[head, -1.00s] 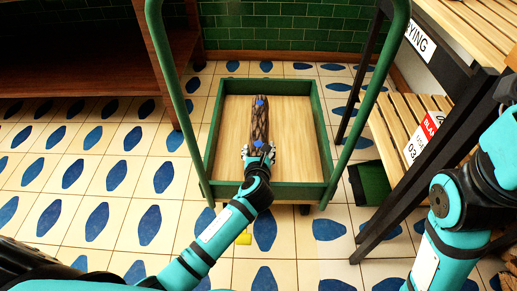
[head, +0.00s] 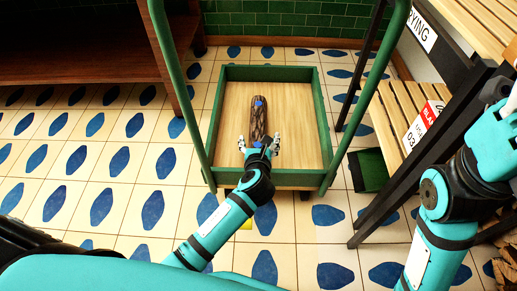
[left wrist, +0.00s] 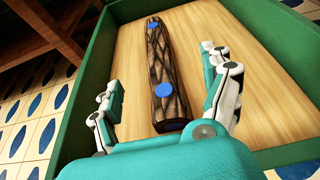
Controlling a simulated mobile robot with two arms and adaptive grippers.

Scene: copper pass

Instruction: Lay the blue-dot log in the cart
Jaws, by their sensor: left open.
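The blue-dot log (head: 259,118) is a dark brown log with blue dots. It lies lengthwise on the wooden floor of the green-framed cart (head: 300,120). In the left wrist view the log (left wrist: 175,65) lies flat, with one dot near each end. My left gripper (head: 259,143) is open at the log's near end. Its fingers (left wrist: 168,95) stand on either side of the near end, apart from the log. My right arm is at the right of the head view, with its gripper outside the picture.
Green handle posts (head: 172,80) rise at the cart's sides. A slatted wooden rack (head: 400,115) with a black frame stands to the right. A dark green box (head: 368,170) is on the tiled floor beside it. A brown shelf (head: 85,60) stands at the left.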

